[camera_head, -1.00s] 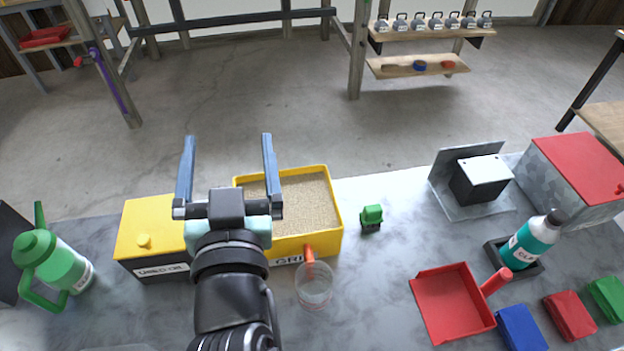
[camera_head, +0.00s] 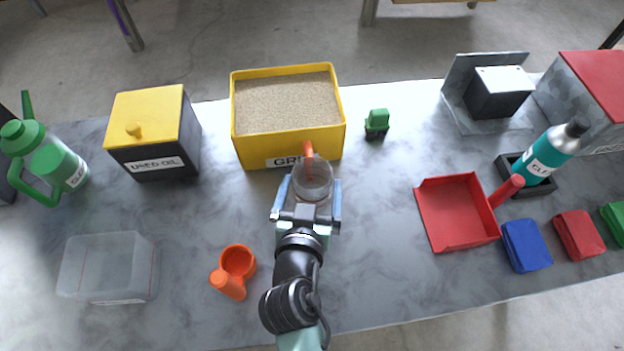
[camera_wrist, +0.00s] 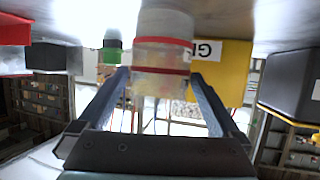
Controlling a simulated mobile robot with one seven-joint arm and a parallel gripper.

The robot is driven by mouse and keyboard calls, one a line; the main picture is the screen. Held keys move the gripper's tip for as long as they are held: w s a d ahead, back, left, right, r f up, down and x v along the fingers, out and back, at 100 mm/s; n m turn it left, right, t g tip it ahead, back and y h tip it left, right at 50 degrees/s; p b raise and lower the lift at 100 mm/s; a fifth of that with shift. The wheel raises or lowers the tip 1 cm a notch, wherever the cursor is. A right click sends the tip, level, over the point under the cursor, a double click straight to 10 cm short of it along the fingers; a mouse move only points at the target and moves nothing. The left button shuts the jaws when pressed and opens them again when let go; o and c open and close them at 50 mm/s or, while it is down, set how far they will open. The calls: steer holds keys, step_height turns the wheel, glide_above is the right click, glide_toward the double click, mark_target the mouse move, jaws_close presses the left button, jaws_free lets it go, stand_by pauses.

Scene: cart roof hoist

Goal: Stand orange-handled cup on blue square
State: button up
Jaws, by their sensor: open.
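A clear cup with an orange handle (camera_head: 313,180) stands on the counter just in front of the yellow grit box. Its handle points away from me, toward the box. My gripper (camera_head: 311,187) is open, with one blue finger on each side of this cup. The wrist view shows the cup (camera_wrist: 163,55), with red bands, between the finger ends (camera_wrist: 160,78); I cannot tell whether they touch it. A blue squarish pad (camera_head: 526,246) lies at the right, beside the red tray; I see no other blue square.
The yellow grit box (camera_head: 247,150) stands close behind the cup. An orange scoop-like cup (camera_head: 237,262) and a clear bin (camera_head: 110,268) are at front left. The red tray (camera_head: 455,212), a teal bottle (camera_head: 552,150) and a red pad (camera_head: 579,235) are at right. Counter between cup and tray is clear.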

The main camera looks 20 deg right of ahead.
mark_target(314, 166)
steer(key=w, duration=0.1)
steer(key=w+d, duration=0.1)
steer(key=w+d+p, duration=0.1)
steer(key=w, duration=0.1)
steer(key=shift+d+f, duration=0.15)
steer(key=shift+f, duration=0.15)
steer(key=shift+w+d+f, duration=0.25)
steer(key=shift+w+d, duration=0.05)
steer(key=shift+w, duration=0.15)
steer(key=c, duration=1.2)
